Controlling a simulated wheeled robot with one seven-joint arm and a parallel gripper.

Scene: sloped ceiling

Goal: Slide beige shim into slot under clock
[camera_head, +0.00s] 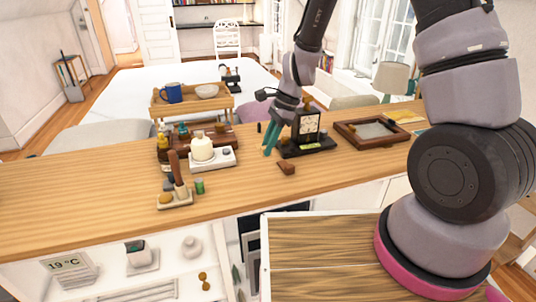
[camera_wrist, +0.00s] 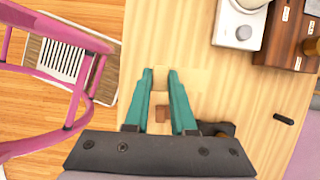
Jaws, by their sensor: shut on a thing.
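The clock (camera_head: 306,127) stands upright on a dark base (camera_head: 306,148) on the wooden counter. My gripper (camera_head: 268,150) is just left of the clock, with its teal fingers pointing down. In the wrist view the fingers (camera_wrist: 160,80) are close together, shut on a pale beige piece (camera_wrist: 160,98), which I take to be the shim; its edges blend with the wood. The slot under the clock cannot be made out. In the wrist view the clock is mostly hidden by the gripper body.
A framed tray (camera_head: 372,132) is at right. A small black object (camera_wrist: 284,118) lies on the counter.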

